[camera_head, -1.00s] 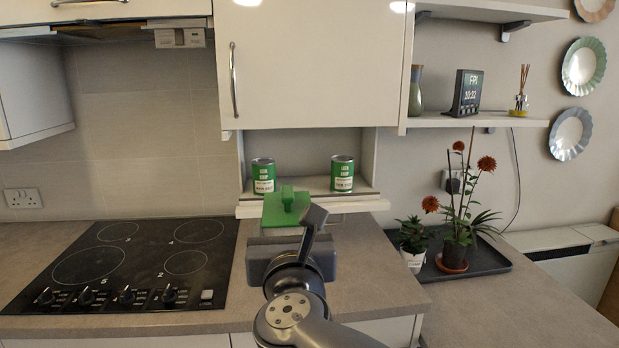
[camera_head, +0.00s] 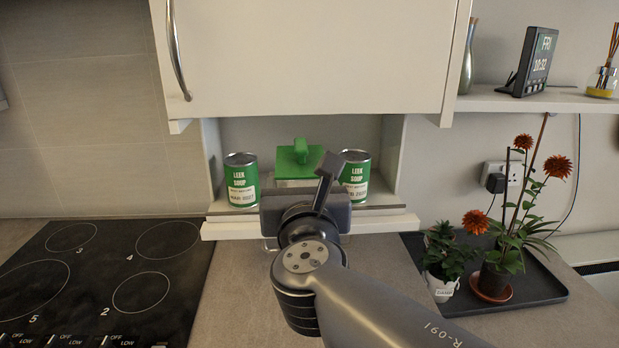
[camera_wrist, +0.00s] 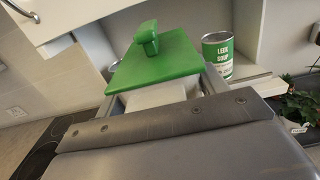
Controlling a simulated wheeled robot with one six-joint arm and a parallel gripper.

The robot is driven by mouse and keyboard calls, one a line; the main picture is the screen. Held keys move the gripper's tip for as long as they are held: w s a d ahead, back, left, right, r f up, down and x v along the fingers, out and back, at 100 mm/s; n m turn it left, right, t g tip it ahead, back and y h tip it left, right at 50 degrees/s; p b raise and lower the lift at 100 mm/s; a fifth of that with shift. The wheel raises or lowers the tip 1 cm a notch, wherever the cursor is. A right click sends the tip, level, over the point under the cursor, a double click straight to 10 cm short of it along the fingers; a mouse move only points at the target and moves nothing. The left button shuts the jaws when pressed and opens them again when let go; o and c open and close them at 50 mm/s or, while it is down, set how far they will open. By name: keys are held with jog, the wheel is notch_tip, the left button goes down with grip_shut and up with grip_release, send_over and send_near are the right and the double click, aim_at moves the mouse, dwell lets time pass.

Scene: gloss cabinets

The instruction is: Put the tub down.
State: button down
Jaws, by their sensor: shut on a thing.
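The tub has a green lid with a raised knob (camera_head: 299,160) and a pale body, part of which shows in the wrist view (camera_wrist: 158,97). My gripper (camera_head: 304,197) is shut on the tub and holds it at the open shelf niche (camera_head: 290,130), between two green leek soup cans. In the head view my gripper hides the tub's lower part, so I cannot tell whether its base touches the shelf. The left can (camera_head: 242,180) and right can (camera_head: 356,177) stand upright. One can also shows beyond the tub in the wrist view (camera_wrist: 218,55).
A white cabinet door (camera_head: 310,55) hangs just above the niche. The shelf's front ledge (camera_head: 225,228) sticks out over the counter (camera_head: 235,285). A black hob (camera_head: 110,270) lies left, and potted plants stand on a dark tray (camera_head: 535,285) at right.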

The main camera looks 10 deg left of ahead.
jog(key=shift+w, duration=0.7)
jog(key=p+x, duration=0.2)
jog(key=x, duration=1.7)
notch_tip(320, 180, down, 6)
jog(key=b, duration=0.2)
jog(key=shift+f+b, duration=0.1)
jog(key=shift+b, duration=0.2)
jog(key=shift+w+f, duration=0.25)
jog(key=shift+f, duration=0.1)
jog(key=shift+f, duration=0.15)
jog(key=shift+c, duration=1.2)
grip_release()
